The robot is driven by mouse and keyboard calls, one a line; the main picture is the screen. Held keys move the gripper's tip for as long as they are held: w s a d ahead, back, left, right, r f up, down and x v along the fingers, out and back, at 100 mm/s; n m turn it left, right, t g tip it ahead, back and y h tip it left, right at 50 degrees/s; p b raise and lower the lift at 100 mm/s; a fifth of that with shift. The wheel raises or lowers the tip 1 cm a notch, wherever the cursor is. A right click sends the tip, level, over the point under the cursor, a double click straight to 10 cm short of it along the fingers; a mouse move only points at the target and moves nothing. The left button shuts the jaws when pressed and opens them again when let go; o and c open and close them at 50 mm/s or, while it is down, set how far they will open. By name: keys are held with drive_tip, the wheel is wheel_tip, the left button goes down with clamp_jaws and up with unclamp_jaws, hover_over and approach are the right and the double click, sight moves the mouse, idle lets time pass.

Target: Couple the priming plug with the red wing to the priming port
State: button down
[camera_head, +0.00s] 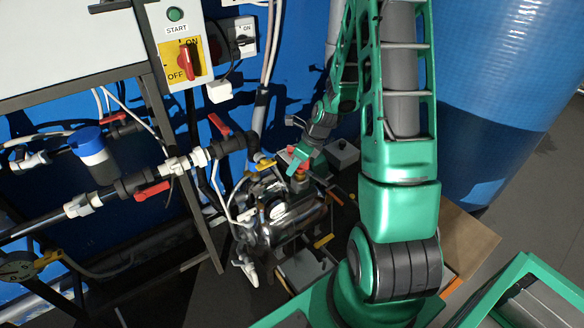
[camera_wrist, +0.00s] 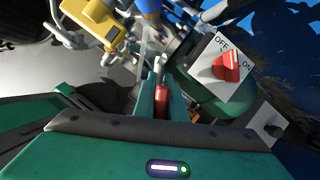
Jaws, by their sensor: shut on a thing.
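My gripper (camera_head: 299,162) points down over the shiny metal vessel (camera_head: 300,216) in the head view. In the wrist view, my gripper (camera_wrist: 161,92) is shut on a red part, which I take to be the wing of the priming plug (camera_wrist: 161,103). Only a narrow strip of it shows between the fingers. In the head view, a small red piece (camera_head: 300,176) shows just below the fingertips, close above the vessel's top. I cannot make out the priming port, and I cannot tell whether the plug touches it.
A red rotary switch (camera_wrist: 227,67) marked OFF and ON is close to my fingers, at the right in the wrist view. A yellow part (camera_wrist: 94,24) is at the upper left. Pipes with red-handled valves (camera_head: 153,190) run left of the vessel. A blue tank (camera_head: 500,90) stands right.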

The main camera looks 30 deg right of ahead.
drive_tip(key=shift+f, duration=0.1)
drive_tip(key=c, duration=1.7)
unclamp_jaws()
drive_tip(key=shift+c, duration=0.2)
drive_tip(key=shift+f, duration=0.1)
drive_tip(key=shift+s+a, duration=0.1)
drive_tip(key=shift+a, duration=0.05)
drive_tip(key=v, duration=1)
drive_tip(key=shift+w+d, duration=0.25)
drive_tip(key=shift+s+d+r, duration=0.1)
drive_tip(key=shift+s+r, duration=0.05)
drive_tip(key=shift+r, duration=0.3)
